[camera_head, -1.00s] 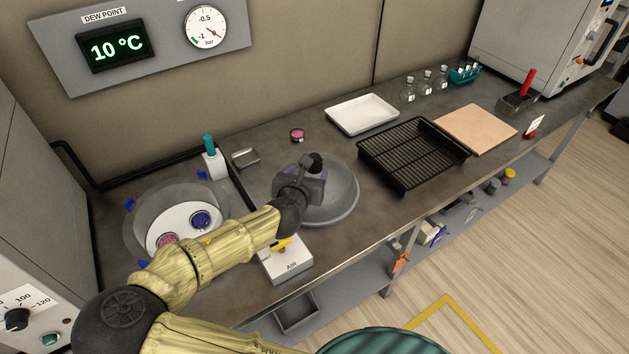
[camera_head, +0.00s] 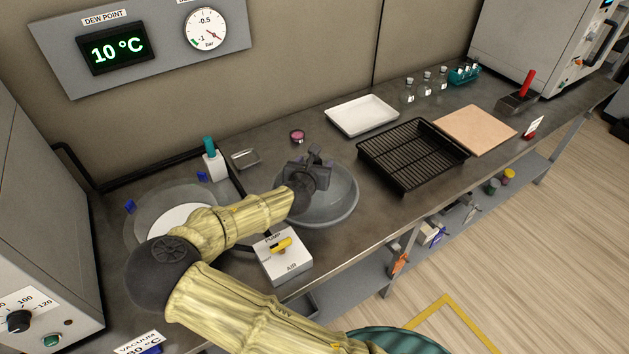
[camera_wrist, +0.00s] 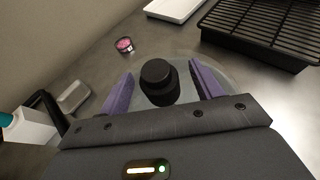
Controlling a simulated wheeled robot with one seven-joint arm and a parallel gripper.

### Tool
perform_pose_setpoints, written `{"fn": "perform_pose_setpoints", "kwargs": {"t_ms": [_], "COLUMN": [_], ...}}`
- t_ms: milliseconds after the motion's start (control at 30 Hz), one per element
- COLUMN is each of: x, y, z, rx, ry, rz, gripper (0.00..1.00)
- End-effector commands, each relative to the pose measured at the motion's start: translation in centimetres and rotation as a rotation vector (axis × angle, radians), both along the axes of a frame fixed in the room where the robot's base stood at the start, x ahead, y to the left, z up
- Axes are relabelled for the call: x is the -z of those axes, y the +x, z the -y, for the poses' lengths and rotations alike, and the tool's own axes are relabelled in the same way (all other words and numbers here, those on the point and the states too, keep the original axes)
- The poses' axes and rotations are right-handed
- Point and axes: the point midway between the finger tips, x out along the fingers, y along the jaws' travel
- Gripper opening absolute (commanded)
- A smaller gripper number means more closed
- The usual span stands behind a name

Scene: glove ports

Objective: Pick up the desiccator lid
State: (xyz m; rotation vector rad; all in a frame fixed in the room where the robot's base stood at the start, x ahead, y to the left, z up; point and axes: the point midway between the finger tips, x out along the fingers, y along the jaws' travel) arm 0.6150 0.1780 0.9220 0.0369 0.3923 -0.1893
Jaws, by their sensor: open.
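The desiccator lid (camera_head: 343,205) is a grey, see-through dome lying on the bench. Its black knob (camera_wrist: 158,82) shows in the wrist view between the two purple fingers of my gripper (camera_wrist: 160,88). My gripper (camera_head: 316,166) is above the lid, and its fingers are open on either side of the knob with gaps showing on both sides. I cannot tell whether the fingertips are level with the knob. In the head view my gripper and wrist hide part of the lid.
A white valve box with a yellow handle (camera_head: 282,256) stands in front of the lid. A black rack (camera_head: 412,154) is to its right. A pink-filled dish (camera_head: 297,136) and a metal dish (camera_head: 245,158) lie behind. The desiccator base (camera_head: 140,205) is left, partly behind my arm.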

Motion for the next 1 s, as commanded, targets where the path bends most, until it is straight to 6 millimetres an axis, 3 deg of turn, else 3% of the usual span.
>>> {"fn": "perform_pose_setpoints", "kwargs": {"t_ms": [100, 600, 933, 1000], "x": [0.29, 0.32, 0.32, 0.32], "y": [0.76, 0.73, 0.72, 0.72], "z": [0.14, 0.13, 0.14, 0.14], "rx": [-0.001, -0.001, 0.0, 0.0], "ry": [0.001, 0.001, 0.001, 0.001], "rz": [0.0, 0.0, 0.0, 0.0], "gripper": [0.65, 0.65, 0.02, 0.0]}}
